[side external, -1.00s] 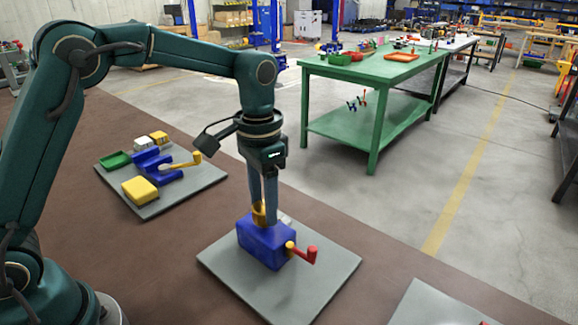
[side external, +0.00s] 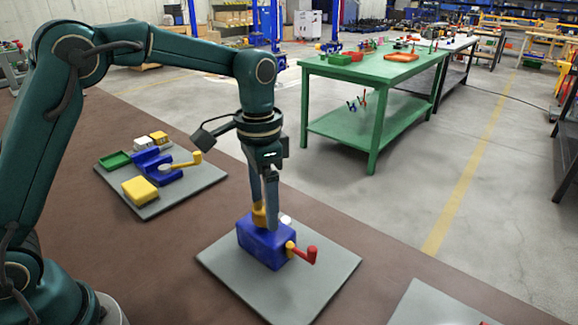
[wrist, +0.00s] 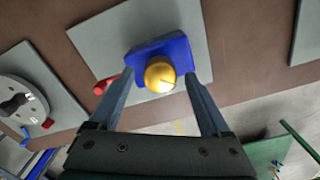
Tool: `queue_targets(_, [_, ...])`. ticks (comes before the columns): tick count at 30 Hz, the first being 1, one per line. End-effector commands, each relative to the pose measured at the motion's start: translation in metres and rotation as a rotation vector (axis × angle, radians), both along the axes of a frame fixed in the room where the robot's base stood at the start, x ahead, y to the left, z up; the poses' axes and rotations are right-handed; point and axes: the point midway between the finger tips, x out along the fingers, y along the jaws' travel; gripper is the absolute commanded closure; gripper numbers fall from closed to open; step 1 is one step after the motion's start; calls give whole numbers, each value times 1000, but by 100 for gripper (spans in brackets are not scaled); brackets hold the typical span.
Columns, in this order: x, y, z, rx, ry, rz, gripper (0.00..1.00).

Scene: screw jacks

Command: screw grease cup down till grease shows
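The grease cup, a round gold cap (wrist: 159,72), sits on top of a blue block (wrist: 184,52). In the side view the cup (side external: 258,217) is partly covered by my fingers, on the blue block (side external: 262,244). My gripper (side external: 266,220) points down over the block. In the wrist view my gripper's two fingers (wrist: 160,80) stand either side of the cup with a gap on each side, so it is open. A pale line marks the cup's face. I cannot make out any grease.
A red-handled crank (side external: 305,254) sticks out of the block's right side. The block stands on a grey plate (side external: 318,285). Another grey plate (side external: 205,182) at left holds a blue fixture, a yellow block (side external: 140,191) and a green tray (side external: 117,160). Brown bench surface lies between the plates.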

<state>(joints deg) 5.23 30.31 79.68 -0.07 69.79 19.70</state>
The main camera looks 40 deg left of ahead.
Motion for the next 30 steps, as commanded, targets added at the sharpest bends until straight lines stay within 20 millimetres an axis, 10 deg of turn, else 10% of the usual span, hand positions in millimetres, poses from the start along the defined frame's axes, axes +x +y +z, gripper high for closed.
queue_targets(30, [0,0,51,1,2,0,19])
